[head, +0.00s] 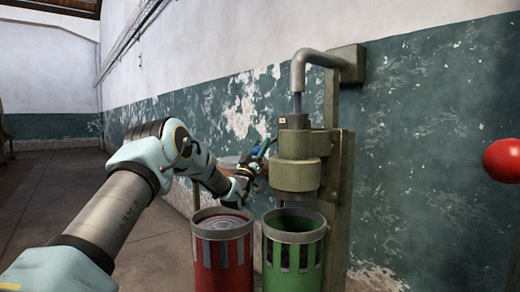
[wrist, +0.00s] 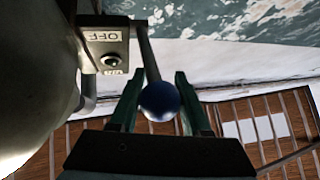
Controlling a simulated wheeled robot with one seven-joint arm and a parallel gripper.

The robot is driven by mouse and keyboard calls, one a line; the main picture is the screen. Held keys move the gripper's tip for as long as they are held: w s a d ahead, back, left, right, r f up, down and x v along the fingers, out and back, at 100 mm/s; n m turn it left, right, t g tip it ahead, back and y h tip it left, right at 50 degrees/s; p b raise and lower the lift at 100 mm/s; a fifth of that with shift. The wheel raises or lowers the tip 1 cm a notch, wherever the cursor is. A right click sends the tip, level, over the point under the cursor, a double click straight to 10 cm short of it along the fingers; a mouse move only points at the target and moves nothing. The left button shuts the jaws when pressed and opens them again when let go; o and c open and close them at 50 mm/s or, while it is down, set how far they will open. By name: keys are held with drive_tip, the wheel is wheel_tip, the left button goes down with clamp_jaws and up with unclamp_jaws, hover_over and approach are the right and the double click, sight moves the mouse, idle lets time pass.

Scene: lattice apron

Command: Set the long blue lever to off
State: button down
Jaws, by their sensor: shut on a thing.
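The blue lever shows in the wrist view as a round dark blue knob (wrist: 160,101) on a grey rod (wrist: 148,55) running up and slightly left. My gripper (wrist: 158,98) is shut on the knob, one dark green finger on each side. A label plate (wrist: 104,42) left of the rod reads OFF, upside down, with a smaller, unclear label at its lower edge. In the head view my gripper (head: 262,150) is at the left side of the olive machine (head: 297,160), with a little blue showing there. The rest of the lever is hidden in that view.
A red slotted bin (head: 222,252) and a green slotted bin (head: 293,250) stand below the machine. A red ball (head: 503,160) is at the right edge. A peeling green and white wall (head: 430,130) is behind. Open floor (head: 60,185) lies to the left.

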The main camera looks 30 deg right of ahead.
drive_tip(key=shift+f, duration=0.3)
drive_tip(key=c, duration=0.8)
unclamp_jaws()
drive_tip(key=o, duration=0.4)
drive_tip(key=shift+r, duration=0.15)
drive_tip(key=s+a+f, duration=0.1)
drive_tip(key=s+a, duration=0.1)
drive_tip(key=a, duration=0.2)
drive_tip(key=s+a+f, duration=0.1)
drive_tip(key=s+a, duration=0.2)
drive_tip(key=a, duration=0.2)
drive_tip(key=s+a+f, duration=0.1)
drive_tip(key=s+a, duration=0.2)
drive_tip(key=a, duration=0.1)
drive_tip(key=shift+s+a+f+p, duration=0.15)
drive_tip(key=shift+s+a+p, duration=0.05)
drive_tip(key=shift+p, duration=0.2)
drive_tip(key=shift+w, duration=0.1)
